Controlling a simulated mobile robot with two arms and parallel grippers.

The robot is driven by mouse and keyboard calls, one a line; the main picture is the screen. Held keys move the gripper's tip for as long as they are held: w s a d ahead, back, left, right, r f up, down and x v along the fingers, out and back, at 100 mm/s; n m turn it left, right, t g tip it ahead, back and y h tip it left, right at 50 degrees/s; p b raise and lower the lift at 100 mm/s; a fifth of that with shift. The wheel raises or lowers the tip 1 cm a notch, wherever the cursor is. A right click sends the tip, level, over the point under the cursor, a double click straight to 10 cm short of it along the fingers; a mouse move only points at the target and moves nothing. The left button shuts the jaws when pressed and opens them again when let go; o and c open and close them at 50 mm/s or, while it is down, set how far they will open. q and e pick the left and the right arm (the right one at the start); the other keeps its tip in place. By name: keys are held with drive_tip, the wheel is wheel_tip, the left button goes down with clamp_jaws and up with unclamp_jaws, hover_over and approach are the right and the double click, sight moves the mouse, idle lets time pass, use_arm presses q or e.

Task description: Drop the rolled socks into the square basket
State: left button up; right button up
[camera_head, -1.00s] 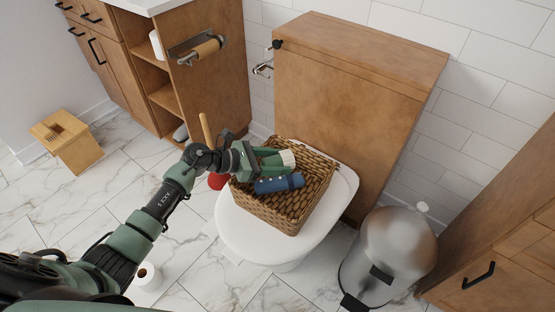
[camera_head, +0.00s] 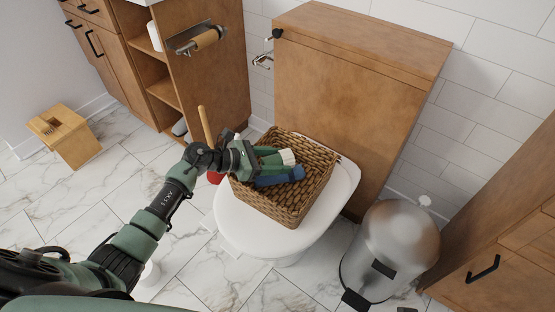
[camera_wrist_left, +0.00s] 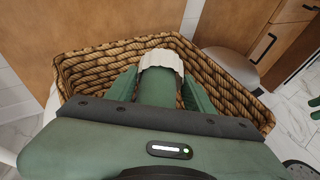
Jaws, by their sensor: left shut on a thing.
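The rolled socks (camera_head: 288,156), green with a cream ribbed end, are between the fingers of my left gripper (camera_head: 280,160), which is shut on them. The wrist view shows the cream end of the socks (camera_wrist_left: 160,62) pointing away, with a green finger on each side. The square basket (camera_head: 293,208), woven and brown, stands on the closed white toilet lid. My left gripper reaches over its left side, and the socks are over its opening. Whether they touch anything below is hidden. Green parts at the wrist view's right edge may be my right gripper (camera_wrist_left: 315,107), mostly cut off.
A blue roll (camera_head: 280,178) lies in the basket, partly covered by my gripper. The wooden cistern cabinet (camera_head: 350,100) rises behind the basket. A metal pedal bin (camera_head: 390,245) stands to the right.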

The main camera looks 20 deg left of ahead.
use_arm(q)
drive_tip(key=o, duration=1.4)
drive_tip(key=shift+o, duration=0.2)
drive_tip(key=shift+s+a+r, duration=0.15)
drive_tip(key=shift+s+a, duration=0.15)
drive_tip(key=shift+a, duration=0.15)
drive_tip(key=v, duration=0.6)
drive_tip(key=shift+s+a+r+p, duration=0.15)
drive_tip(key=shift+a+r+p, duration=0.05)
drive_tip(key=shift+a+p, duration=0.1)
use_arm(e)
drive_tip(key=shift+x, duration=1.2)
drive_tip(key=shift+s+a, duration=0.1)
drive_tip(key=shift+s, duration=0.15)
